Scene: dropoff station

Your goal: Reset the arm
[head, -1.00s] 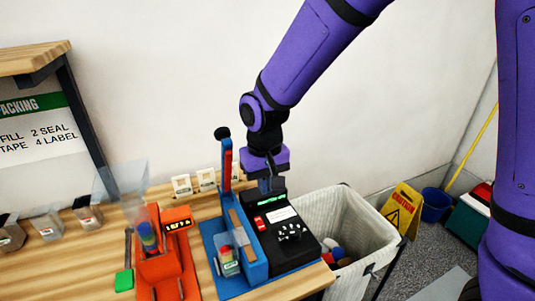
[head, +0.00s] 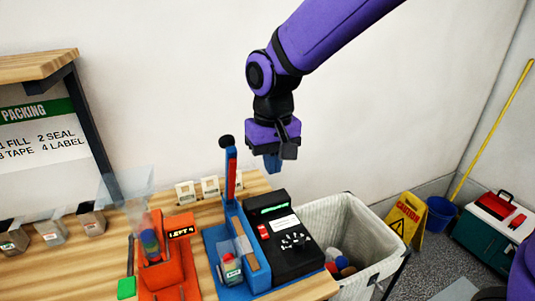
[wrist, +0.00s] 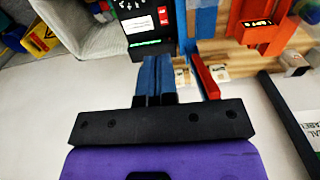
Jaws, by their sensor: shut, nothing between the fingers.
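My gripper (head: 272,163) hangs from my purple arm in the air, above and behind the black label machine (head: 281,236). It points down and its blue fingers are together with nothing between them. In the wrist view the closed fingers (wrist: 155,78) show in front of the black machine (wrist: 140,22). The gripper is apart from the machine and touches nothing that I can see.
A blue sealer (head: 235,250) with an upright lever and a small bag, and an orange filler (head: 165,262), stand on the wooden table (head: 70,270). A lined bin (head: 340,222), a yellow caution sign (head: 405,218) and a blue bucket (head: 440,213) are on the right.

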